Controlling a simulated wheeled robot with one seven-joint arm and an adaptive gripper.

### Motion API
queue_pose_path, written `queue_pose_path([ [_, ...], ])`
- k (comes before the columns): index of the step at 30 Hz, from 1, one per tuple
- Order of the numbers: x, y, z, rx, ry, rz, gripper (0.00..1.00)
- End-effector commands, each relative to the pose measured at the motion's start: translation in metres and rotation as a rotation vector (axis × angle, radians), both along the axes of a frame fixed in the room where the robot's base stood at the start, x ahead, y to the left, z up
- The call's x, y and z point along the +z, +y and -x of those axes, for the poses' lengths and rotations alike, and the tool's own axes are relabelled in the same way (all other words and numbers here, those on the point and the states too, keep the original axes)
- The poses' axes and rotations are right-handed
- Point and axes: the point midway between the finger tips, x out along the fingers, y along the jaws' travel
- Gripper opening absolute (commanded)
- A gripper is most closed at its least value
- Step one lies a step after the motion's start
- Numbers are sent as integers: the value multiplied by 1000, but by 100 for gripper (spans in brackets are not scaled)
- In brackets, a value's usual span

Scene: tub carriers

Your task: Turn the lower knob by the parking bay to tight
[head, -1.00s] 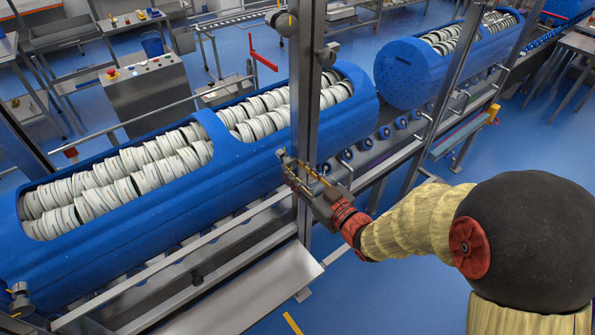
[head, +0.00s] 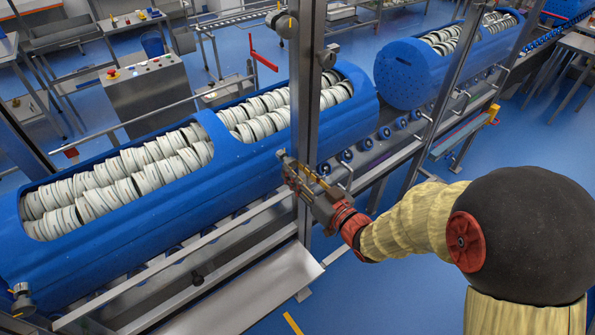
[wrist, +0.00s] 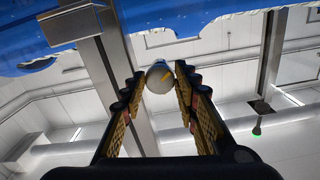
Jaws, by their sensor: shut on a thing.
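The lower knob (wrist: 158,78) is pale and round with a yellow mark, seen in the wrist view between my fingertips. The mark slants toward the upper right there. My gripper (head: 285,163) is at the steel post in the head view, and its two ridged fingers (wrist: 159,74) are shut on the knob. I cannot tell from these frames which direction is tight.
A steel post (head: 305,110) stands beside my gripper, with another knob (head: 284,22) higher up. Long blue tubs (head: 247,165) filled with white discs lie on a roller line behind it. A steel shelf (head: 250,290) runs below. Blue floor is open at right.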

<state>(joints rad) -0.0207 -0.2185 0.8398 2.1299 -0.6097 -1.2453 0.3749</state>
Motion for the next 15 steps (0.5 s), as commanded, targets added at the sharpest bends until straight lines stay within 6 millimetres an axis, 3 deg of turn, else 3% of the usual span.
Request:
queue_pose_path([
  [15,2,2,1,0,272,-401,5],
])
